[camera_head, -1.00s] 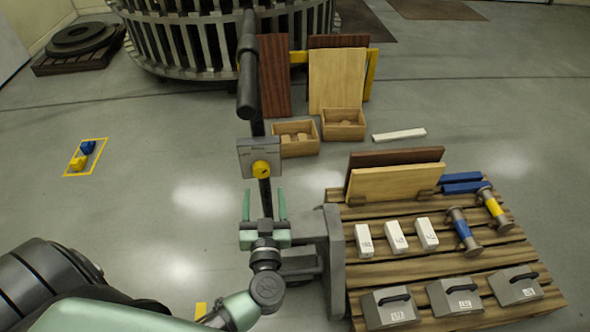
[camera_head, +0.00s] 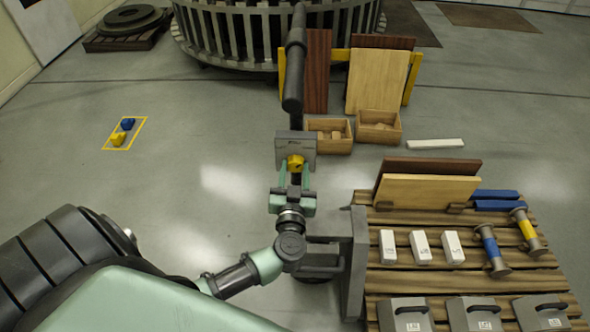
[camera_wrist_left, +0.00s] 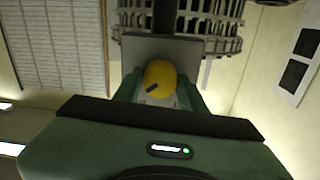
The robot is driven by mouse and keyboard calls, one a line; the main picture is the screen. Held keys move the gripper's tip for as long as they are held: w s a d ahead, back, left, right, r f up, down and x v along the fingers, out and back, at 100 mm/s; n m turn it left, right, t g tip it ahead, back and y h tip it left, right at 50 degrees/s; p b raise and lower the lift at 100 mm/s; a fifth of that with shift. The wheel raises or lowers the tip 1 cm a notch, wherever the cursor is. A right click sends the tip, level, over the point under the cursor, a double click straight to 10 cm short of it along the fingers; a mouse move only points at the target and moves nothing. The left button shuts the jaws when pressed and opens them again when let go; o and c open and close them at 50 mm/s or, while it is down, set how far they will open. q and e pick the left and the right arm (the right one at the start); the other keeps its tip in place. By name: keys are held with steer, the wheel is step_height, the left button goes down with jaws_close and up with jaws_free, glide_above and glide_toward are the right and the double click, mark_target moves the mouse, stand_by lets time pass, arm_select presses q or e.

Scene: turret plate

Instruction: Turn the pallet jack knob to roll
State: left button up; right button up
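The yellow knob (camera_head: 295,163) sits on a grey plate (camera_head: 308,143) on the upright black handle of the pallet jack (camera_head: 293,80). My left gripper (camera_head: 294,180) is right in front of the knob, its green fingers pointing up at it. In the left wrist view the yellow knob (camera_wrist_left: 160,82), with a dark mark on its face, lies between the two fingers (camera_wrist_left: 160,92). The fingers look apart, with the knob between their tips; I cannot tell if they touch it. The plate's lettering is too small to read. My right gripper is not in view.
A wooden pallet (camera_head: 450,283) at the right carries boards, white blocks, grey handled boxes and spools. A yellow floor square (camera_head: 140,133) holds small blue and yellow pieces.

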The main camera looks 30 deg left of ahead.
arm_select(q)
steer(key=shift+c, duration=1)
steer(key=shift+r+n+p, duration=0.1)
steer(key=shift+n+p, duration=0.8)
steer(key=shift+n, duration=0.1)
steer(key=shift+n+p, duration=0.45)
steer(key=shift+n, duration=0.35)
steer(key=n, duration=0.2)
steer(key=shift+n+p, duration=0.3)
steer(key=shift+p, duration=0.05)
steer(key=shift+n, duration=1.7)
steer(key=shift+f, duration=0.2)
